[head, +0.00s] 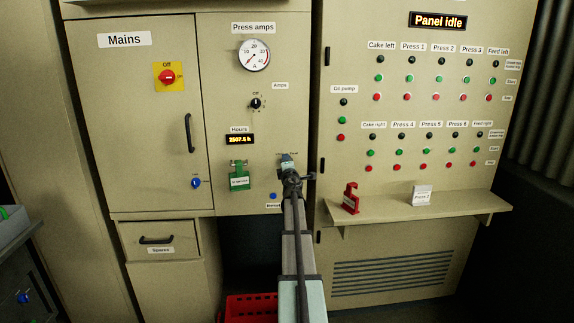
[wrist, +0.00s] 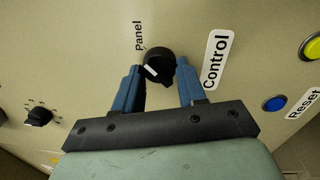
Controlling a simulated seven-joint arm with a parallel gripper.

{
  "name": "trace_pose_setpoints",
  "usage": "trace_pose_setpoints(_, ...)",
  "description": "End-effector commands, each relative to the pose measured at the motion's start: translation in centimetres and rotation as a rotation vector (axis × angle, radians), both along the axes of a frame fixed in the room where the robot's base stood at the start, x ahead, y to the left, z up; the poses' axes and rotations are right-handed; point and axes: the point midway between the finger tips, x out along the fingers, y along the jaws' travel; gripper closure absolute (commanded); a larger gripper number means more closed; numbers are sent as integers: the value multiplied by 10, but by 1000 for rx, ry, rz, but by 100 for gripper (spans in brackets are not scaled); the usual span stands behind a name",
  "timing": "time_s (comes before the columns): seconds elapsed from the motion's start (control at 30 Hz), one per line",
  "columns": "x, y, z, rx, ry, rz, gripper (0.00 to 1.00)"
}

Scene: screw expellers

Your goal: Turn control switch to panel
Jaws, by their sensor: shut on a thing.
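The control switch (wrist: 158,58) is a round black knob on the beige cabinet front, seen in the wrist view. A short white mark lies on its lower left side in that view. The word Panel (wrist: 139,35) is printed at its upper left, and a white Control label (wrist: 215,60) is to its right. My gripper (wrist: 160,68) has its two blue fingers on either side of the knob, shut on it. In the head view my gripper (head: 288,163) is against the cabinet and hides the switch.
A blue Reset button (wrist: 274,103) and a yellow-green button (wrist: 312,47) are right of the switch in the wrist view. In the head view, a green padlock-like tag (head: 240,177) hangs left of my gripper, and a shelf (head: 440,206) juts out at right with a red item (head: 350,197).

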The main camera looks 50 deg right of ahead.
Motion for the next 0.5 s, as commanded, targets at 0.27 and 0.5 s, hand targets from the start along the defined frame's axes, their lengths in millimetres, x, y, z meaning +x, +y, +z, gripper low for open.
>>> trace_pose_setpoints(0.27,0,0,0,5,-5,1,90)
trace_pose_setpoints(0.5,0,0,0,4,-4,0,47)
